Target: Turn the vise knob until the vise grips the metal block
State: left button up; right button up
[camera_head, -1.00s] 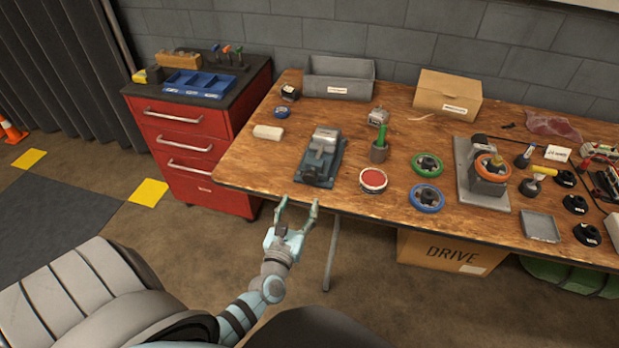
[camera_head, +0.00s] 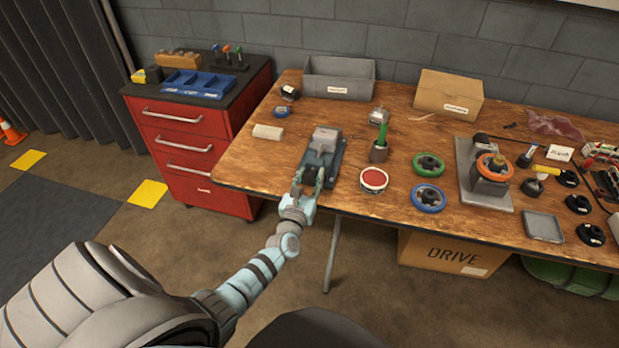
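The blue-grey vise (camera_head: 333,162) sits near the front edge of the wooden table, left of the red-topped tin. A light grey metal block (camera_head: 326,137) appears to sit at its far end, between the jaws; any gap there is too small to tell. My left gripper (camera_head: 308,180) is at the vise's near end, with its two fingers apart on either side of the dark knob (camera_head: 309,175). The fingers partly hide the knob, and I cannot tell whether they touch it. My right gripper is not in view.
The red-topped tin (camera_head: 373,180) and a cup with a green-handled tool (camera_head: 379,150) stand right of the vise. Blue (camera_head: 427,198) and green (camera_head: 428,165) handwheels lie further right. The table's front edge (camera_head: 270,200) runs under my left arm.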

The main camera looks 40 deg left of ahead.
pick_arm(q)
jog(key=shift+c, duration=1.1)
